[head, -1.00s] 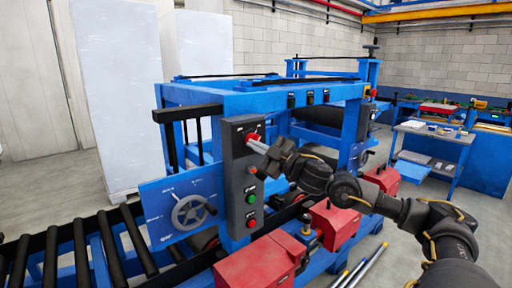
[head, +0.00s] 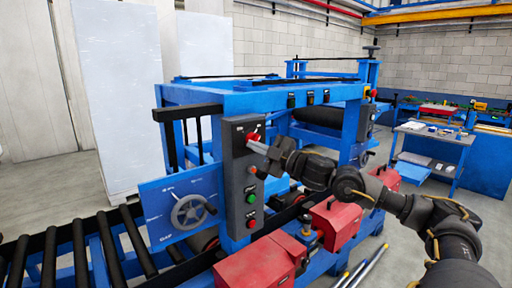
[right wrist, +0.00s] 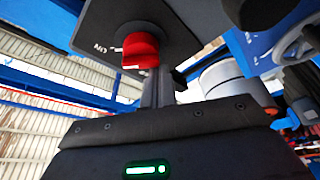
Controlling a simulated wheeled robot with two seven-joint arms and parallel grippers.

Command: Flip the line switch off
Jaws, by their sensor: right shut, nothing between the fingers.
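The line switch is a red rotary knob (head: 253,136) at the top of a dark grey control panel (head: 236,190) on the blue machine. It shows large in the right wrist view (right wrist: 140,50), with a white "ON" mark beside it on the plate. My right gripper (head: 256,147) is shut and empty, its fingertips at the lower side of the knob. In the right wrist view the fingers (right wrist: 158,88) stand just below and right of the knob; whether they touch it I cannot tell. My left gripper is not in view.
Below the knob on the panel are a green button (head: 250,198) and a red button (head: 251,223). A handwheel (head: 188,212) is at the left, above the rollers (head: 100,245). Red boxes (head: 262,262) stand low in front of the machine.

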